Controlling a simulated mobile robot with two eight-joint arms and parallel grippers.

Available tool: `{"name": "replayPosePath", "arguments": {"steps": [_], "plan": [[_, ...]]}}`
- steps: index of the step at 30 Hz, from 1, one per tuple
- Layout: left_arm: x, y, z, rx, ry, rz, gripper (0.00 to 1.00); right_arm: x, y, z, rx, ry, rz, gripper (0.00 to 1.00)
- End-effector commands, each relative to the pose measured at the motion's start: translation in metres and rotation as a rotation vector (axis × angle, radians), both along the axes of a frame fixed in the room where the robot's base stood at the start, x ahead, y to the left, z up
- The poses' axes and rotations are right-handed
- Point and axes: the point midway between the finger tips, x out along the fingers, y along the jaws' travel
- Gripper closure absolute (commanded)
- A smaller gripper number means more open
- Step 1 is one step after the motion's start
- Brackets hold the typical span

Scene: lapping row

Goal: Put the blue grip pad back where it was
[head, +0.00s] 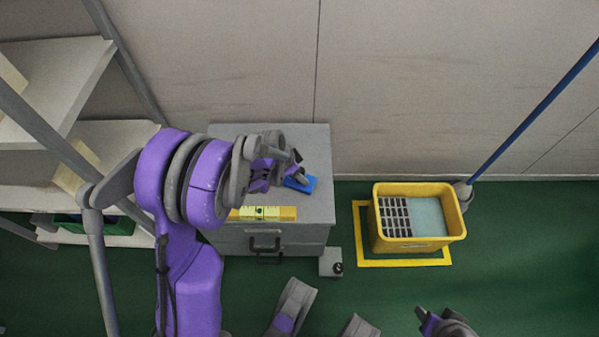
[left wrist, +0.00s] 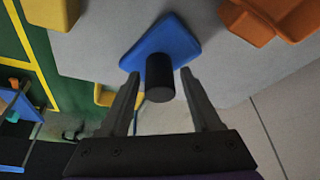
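The blue grip pad (head: 301,184) lies on the grey cabinet top (head: 318,150), near its right side. In the left wrist view the pad (left wrist: 172,38) is a flat blue plate with a black cylindrical handle (left wrist: 160,78) standing out of it. My left gripper (head: 292,168) is over the pad and partly hides it in the head view. Its two fingers (left wrist: 163,100) are apart, one on each side of the handle, with visible gaps. My right gripper (head: 432,320) is low at the bottom of the head view, partly cut off; its finger opening is unclear.
A yellow spirit level (head: 264,213) lies along the cabinet's front edge. A yellow tub (head: 416,243) with a dark grid and a pale blue area inside stands within yellow floor tape (head: 362,240). A blue pole (head: 530,115) leans behind it. Shelves (head: 50,85) stand at left.

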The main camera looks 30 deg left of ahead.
Motion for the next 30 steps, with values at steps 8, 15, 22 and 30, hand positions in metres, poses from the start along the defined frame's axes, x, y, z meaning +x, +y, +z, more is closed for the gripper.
{"name": "replayPosePath", "arguments": {"steps": [8, 15, 22, 30], "plan": [[0.0, 0.0, 0.0, 0.0, 0.0, 0.0, 0.29, 0.0, 0.0, 0.0, 0.0, 0.0, 0.0, 0.5], [-0.006, 0.003, 0.022, 0.001, 0.0, 0.0, 0.29, -0.002, 0.0, 0.01, 0.0, -0.002, 0.0, 0.5], [-0.024, 0.013, 0.07, 0.0, -0.001, 0.001, 0.29, -0.004, 0.0, 0.029, 0.0, -0.007, 0.0, 0.5], [-0.037, 0.021, 0.108, 0.001, 0.0, 0.0, 0.29, -0.006, 0.0, 0.043, 0.0, -0.012, 0.0, 0.5]]}}
